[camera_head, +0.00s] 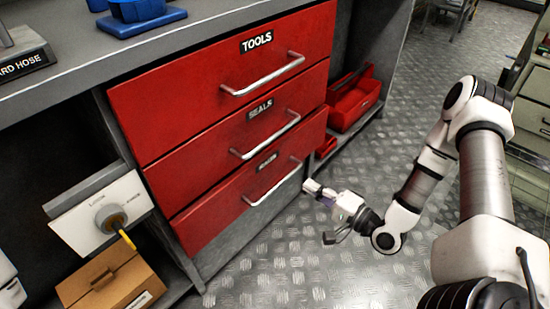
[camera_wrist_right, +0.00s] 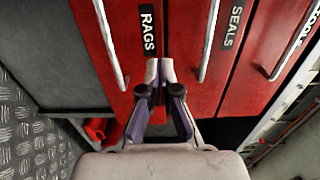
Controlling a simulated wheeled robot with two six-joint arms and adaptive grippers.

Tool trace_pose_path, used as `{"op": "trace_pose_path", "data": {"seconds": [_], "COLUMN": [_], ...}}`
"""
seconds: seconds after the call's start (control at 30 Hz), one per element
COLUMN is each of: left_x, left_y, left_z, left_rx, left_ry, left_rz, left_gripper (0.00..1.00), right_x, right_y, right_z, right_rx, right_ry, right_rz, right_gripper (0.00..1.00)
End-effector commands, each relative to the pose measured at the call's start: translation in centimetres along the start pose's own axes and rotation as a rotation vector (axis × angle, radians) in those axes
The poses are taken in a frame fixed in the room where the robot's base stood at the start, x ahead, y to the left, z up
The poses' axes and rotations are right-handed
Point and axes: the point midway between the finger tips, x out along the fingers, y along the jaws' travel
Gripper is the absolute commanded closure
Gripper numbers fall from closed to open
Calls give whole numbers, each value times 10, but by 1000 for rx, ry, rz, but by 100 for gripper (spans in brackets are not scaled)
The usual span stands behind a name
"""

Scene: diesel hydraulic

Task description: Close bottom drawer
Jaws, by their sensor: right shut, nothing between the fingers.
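The bottom drawer (camera_head: 225,205) has a red front, a silver bar handle (camera_head: 272,183) and a label reading RAGS in the wrist view (camera_wrist_right: 147,30). It sits below the SEALS drawer (camera_head: 215,150) and the TOOLS drawer (camera_head: 190,85). Its front looks about in line with the drawers above; a small gap cannot be ruled out. My right gripper (camera_head: 314,188) is shut and empty, by the right end of the bottom drawer. In the wrist view its fingertips (camera_wrist_right: 159,70) are in front of the red RAGS front; contact cannot be told. My left gripper is out of view.
A red open toolbox (camera_head: 352,105) stands on a low shelf right of the drawers. A cardboard box (camera_head: 110,280) and a white panel with a knob (camera_head: 85,215) are at left. The metal floor (camera_head: 290,265) in front is clear.

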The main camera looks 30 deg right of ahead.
Motion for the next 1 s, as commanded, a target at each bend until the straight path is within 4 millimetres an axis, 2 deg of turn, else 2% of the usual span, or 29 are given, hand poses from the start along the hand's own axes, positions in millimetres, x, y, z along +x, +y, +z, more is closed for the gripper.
{"op": "trace_pose_path", "data": {"seconds": [0.2, 0.5, 0.6, 0.73, 1.0], "left_x": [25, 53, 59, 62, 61], "left_y": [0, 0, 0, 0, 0], "left_z": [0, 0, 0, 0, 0], "left_rx": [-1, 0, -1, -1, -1], "left_ry": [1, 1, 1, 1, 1], "left_rz": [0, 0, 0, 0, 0], "left_gripper": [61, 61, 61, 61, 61], "right_x": [41, 105, 121, 131, 133], "right_y": [5, 5, 4, 1, 0], "right_z": [1, 1, 1, 0, 0], "right_rx": [-6, -6, -4, -2, -1], "right_ry": [-7, -4, -3, -1, 1], "right_rz": [-5, -5, -3, -3, -2], "right_gripper": [100, 100, 100, 100, 100]}}
